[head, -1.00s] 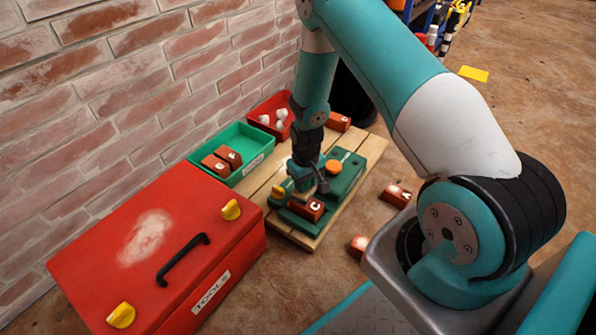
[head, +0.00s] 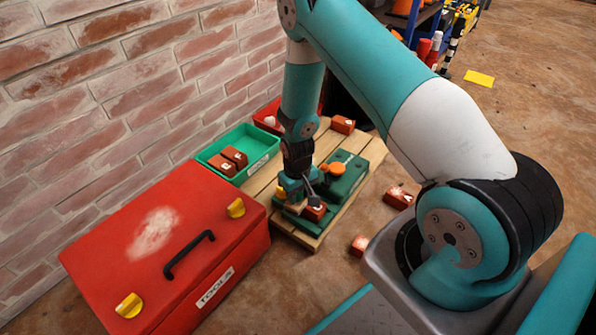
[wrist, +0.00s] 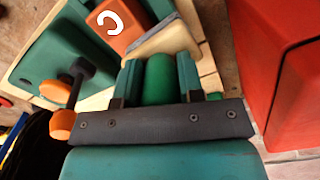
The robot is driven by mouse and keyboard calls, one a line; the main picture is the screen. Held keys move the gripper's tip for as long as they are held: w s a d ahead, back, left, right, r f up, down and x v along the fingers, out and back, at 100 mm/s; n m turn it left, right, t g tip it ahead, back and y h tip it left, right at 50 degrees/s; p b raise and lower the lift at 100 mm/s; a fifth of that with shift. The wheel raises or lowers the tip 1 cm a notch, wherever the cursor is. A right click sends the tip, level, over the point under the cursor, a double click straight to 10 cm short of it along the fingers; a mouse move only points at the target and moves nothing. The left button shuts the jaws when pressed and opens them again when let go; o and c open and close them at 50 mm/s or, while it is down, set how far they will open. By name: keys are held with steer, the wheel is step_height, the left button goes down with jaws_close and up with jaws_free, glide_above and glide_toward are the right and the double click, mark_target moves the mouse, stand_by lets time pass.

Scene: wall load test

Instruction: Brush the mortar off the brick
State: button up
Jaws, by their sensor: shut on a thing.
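In the wrist view my gripper (wrist: 158,78) is shut on the green handle of a brush (wrist: 165,42). The brush has a pale, cream-coloured head. The orange-red brick (wrist: 112,24), marked with a white C, lies just beyond the head, which seems to be at its edge; I cannot tell whether they touch. In the head view my gripper (head: 294,187) is low over the near end of the green fixture (head: 345,182), beside the brick (head: 315,213). The brick's top is partly covered there. Any mortar on it is too small to make out.
A red toolbox (head: 120,225) stands at the left. A green tray (head: 212,152) with two bricks and a red bin (head: 262,112) stand along the brick wall. The fixture rests on a wooden pallet (head: 262,185). Loose bricks (head: 398,198) lie on the floor at right.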

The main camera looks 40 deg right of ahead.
steer(key=r+p, duration=0.2)
steer(key=r, duration=0.2)
steer(key=shift+d+r, duration=0.1)
steer(key=shift+d, duration=0.1)
step_height(320, 180, up, 4)
steer(key=p, duration=0.3)
steer(key=shift+p, duration=0.35)
